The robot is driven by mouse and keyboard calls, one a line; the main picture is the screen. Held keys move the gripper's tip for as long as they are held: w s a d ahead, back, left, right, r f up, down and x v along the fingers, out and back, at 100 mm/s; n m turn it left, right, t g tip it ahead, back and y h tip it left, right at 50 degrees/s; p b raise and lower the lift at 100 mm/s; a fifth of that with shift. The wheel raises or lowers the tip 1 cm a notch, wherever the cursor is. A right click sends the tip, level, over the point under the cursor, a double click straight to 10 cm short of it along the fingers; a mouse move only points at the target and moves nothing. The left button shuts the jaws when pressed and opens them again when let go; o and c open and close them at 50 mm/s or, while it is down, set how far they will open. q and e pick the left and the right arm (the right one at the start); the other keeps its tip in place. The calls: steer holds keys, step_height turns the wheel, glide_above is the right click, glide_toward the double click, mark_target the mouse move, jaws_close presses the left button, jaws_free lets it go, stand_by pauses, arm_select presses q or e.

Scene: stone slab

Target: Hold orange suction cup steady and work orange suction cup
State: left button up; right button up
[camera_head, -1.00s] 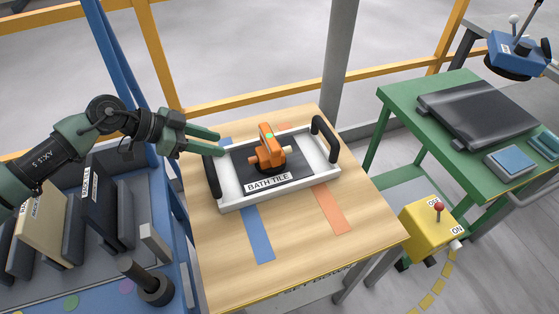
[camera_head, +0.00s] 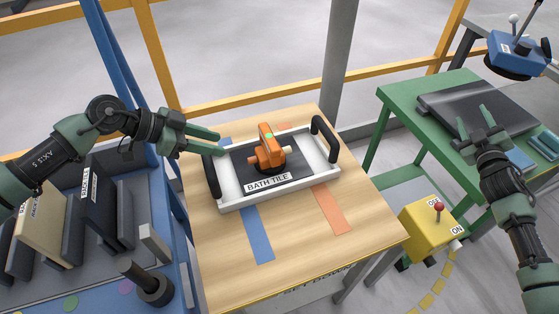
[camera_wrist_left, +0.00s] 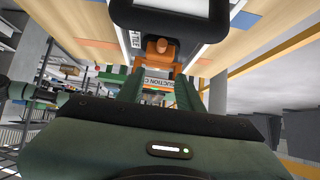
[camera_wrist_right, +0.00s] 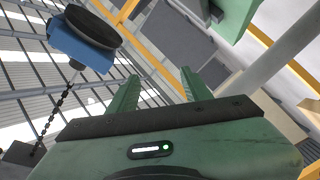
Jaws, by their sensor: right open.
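The orange suction cup (camera_head: 265,155) sits on a black slab labelled BATH TILE (camera_head: 295,178), inside a white frame with black handles (camera_head: 238,203). Its orange body and a label also show in the left wrist view (camera_wrist_left: 160,83). My left gripper (camera_head: 218,143) is open and empty. It is close to the frame's left black handle, left of the suction cup and apart from it. My right gripper (camera_head: 472,122) is open and empty, over the green table at the right, far from the suction cup. The suction cup does not show in the right wrist view.
The wooden table (camera_head: 215,262) has blue and orange strips and free room in front of the frame. A yellow switch box (camera_head: 425,232) stands low at the right. The green table (camera_head: 385,95) carries a dark slab (camera_head: 450,105). A blue rack (camera_head: 85,285) with slabs stands at left.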

steer(key=a+m+y, duration=0.2)
steer(key=a+y, duration=0.5)
steer(key=a, duration=1.9)
steer(key=s+a+r+m+y, duration=0.1)
steer(key=s+a+r+y, duration=0.1)
steer(key=a, duration=0.6)
steer(key=s+a+r+y, duration=0.2)
steer(key=a, duration=0.5)
steer(key=s+a+r+m+y, duration=0.1)
steer(key=s+a+r+y, duration=0.15)
steer(key=a, duration=0.55)
steer(key=g+h, duration=0.2)
steer(key=h, duration=0.1)
glide_toward(269, 140)
steer(key=f, duration=0.1)
steer(key=w+a+f, duration=0.1)
steer(key=w+f, duration=0.1)
steer(key=f, duration=0.1)
steer(key=shift+w+a, duration=0.1)
steer(key=shift+a, duration=0.1)
steer(key=shift+w+r+t+h, duration=0.35)
steer(key=shift+w+r+t, duration=0.15)
steer(key=shift+t, duration=0.2)
steer(key=shift+w+a, duration=0.2)
steer(key=shift+w, duration=0.15)
steer(key=x, duration=0.7)
steer(key=shift+w, duration=0.15)
